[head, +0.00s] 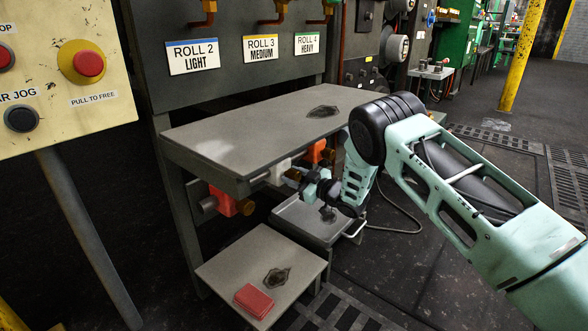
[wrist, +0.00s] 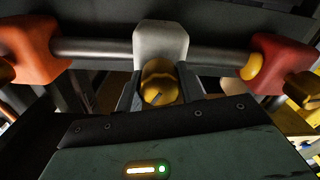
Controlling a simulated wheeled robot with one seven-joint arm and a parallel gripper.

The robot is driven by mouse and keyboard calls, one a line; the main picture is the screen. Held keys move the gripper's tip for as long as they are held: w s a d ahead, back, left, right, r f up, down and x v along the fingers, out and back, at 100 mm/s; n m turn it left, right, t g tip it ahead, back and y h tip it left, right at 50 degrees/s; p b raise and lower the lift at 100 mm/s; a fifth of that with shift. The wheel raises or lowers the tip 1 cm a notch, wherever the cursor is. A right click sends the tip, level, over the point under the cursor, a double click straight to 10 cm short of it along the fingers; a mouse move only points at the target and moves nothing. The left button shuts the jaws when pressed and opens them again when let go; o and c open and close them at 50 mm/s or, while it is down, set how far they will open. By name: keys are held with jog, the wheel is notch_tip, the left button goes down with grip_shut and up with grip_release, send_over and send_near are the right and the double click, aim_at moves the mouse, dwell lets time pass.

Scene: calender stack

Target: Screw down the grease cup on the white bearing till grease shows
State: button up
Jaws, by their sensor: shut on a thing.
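The white bearing (wrist: 160,42) sits on a grey shaft in the middle of the wrist view. In the head view the white bearing (head: 278,173) shows small beneath the front of the upper plate. Its brass grease cup (wrist: 158,84) stands out toward my wrist camera. My gripper (wrist: 158,90) is shut on this cup, with one dark finger on each side. In the head view my gripper (head: 297,177) reaches in under the plate, and the cup is hard to make out there. I see no clear grease at the bearing, and the cup's seat is partly hidden.
A red bearing (head: 222,201) and an orange bearing (head: 316,151) flank the white one on the shaft. The grey upper plate (head: 225,130) lies close above my gripper. A grey tray (head: 290,214) is below it. A red block (head: 253,301) lies on a lower platform (head: 225,266).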

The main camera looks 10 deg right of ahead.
jog(key=shift+m+p, duration=0.8)
jog(key=shift+m, duration=0.3)
jog(key=shift+f, duration=0.1)
jog(key=o, duration=1)
jog(key=p+v, duration=0.7)
jog(key=v, duration=1)
jog(key=shift+s, duration=0.25)
jog(key=shift+d, duration=0.15)
